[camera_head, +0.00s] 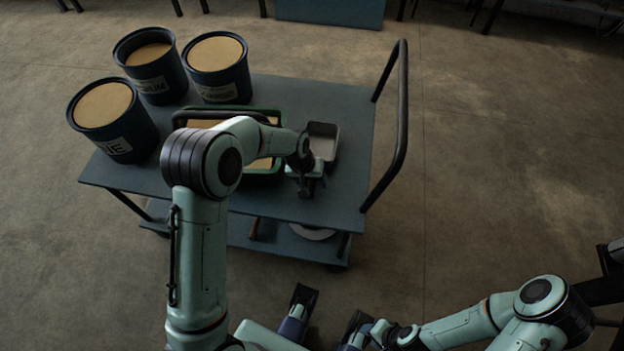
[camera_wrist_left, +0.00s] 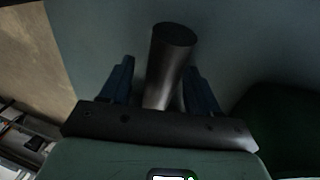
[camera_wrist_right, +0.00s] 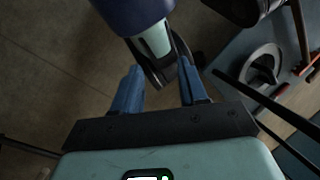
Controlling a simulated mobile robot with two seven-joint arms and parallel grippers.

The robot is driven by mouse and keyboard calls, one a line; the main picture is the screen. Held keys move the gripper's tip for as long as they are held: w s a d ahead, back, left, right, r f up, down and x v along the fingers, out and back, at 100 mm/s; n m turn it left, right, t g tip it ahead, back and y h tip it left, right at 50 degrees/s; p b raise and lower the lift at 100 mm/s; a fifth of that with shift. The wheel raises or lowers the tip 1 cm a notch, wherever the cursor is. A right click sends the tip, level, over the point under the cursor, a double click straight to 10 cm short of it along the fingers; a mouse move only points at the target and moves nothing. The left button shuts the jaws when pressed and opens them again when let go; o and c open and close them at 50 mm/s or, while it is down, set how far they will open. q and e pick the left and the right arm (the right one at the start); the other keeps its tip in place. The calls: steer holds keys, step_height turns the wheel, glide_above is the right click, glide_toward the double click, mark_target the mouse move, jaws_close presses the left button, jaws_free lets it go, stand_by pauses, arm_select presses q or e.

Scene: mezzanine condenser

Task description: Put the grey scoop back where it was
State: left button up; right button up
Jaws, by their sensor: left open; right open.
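The grey scoop (camera_head: 323,142) lies on the blue cart top, its open pan toward the back, right of the green tray. My left gripper (camera_head: 304,178) is over its handle end, partly hiding it. In the left wrist view, the scoop's dark round handle (camera_wrist_left: 172,55) stands between the open blue fingers, with a gap visible at least toward the left finger. Whether the handle touches either finger is unclear. My right gripper (camera_wrist_right: 160,90) is open and empty, low in front of the cart.
The green tray (camera_head: 263,171) with tan contents is partly hidden by my left arm. Three dark blue drums (camera_head: 128,142) (camera_head: 163,88) (camera_head: 229,90) of tan material stand at the cart's left and back. The cart's handle rail (camera_head: 404,110) rises at the right. Floor (camera_head: 500,180) right of it is clear.

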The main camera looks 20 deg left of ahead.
arm_select(q)
steer(key=p+v, duration=0.2)
steer(key=v, duration=1)
steer(key=shift+r, duration=0.15)
